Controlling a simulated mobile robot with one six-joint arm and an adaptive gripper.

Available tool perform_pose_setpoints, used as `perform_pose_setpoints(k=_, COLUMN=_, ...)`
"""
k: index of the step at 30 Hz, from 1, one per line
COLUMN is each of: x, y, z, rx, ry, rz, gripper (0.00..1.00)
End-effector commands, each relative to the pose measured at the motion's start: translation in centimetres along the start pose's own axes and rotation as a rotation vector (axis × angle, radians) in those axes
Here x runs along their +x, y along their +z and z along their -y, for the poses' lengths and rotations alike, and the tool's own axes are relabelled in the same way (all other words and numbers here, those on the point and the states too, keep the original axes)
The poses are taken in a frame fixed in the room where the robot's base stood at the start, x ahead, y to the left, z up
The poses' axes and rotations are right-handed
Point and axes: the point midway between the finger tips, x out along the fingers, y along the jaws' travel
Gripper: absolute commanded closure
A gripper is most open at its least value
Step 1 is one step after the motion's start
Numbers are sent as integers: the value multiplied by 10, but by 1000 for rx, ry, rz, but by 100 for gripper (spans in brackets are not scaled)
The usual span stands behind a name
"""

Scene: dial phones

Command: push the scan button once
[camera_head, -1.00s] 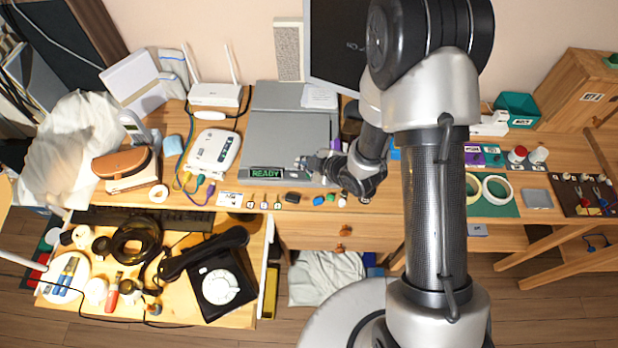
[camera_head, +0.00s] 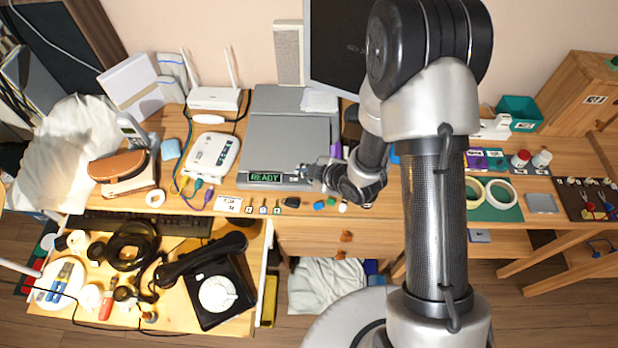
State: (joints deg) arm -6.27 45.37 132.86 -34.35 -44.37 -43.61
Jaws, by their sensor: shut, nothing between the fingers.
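A grey flatbed scanner (camera_head: 288,138) lies on the desk, its lid closed. A small display on its front left edge (camera_head: 266,178) reads READY in green. My gripper (camera_head: 304,172) is shut and empty at the scanner's front edge, just right of the display. The scan button cannot be made out; the gripper covers that part of the front panel. I cannot tell whether the fingertips touch the panel.
A monitor (camera_head: 335,45) stands behind the scanner. A white device with cables (camera_head: 212,155) is to the left. Several small items line the desk's front edge. A black dial phone (camera_head: 217,290) sits on the lower left surface.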

Motion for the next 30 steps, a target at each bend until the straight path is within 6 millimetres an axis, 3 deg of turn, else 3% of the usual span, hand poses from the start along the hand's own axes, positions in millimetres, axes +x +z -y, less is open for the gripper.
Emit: perform_pose_setpoints(k=30, x=6, y=5, z=5, rx=0, ry=0, rz=0, gripper=100)
